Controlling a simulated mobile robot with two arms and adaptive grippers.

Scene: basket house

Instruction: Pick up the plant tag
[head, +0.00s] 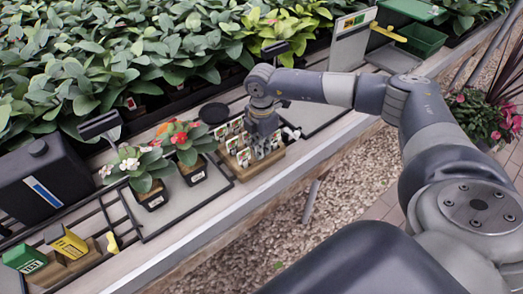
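Several small plant tags (232,146) with coloured pictures stand upright in a wooden rack (262,168) on the bench. My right gripper (266,146) points down over the right part of this rack, close among the tags. Its fingers are small and dark here, and I cannot make out whether they are open, shut or touching a tag. The gripper and wrist hide some of the tags behind them. My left gripper does not show.
Potted plants with white flowers (142,170) and red flowers (188,142) stand left of the rack. Farther left are a black canister (38,185), a yellow box (66,243) and a green box (25,259). Dense leafy plants (120,50) fill the back. Green trays (422,40) stand at far right.

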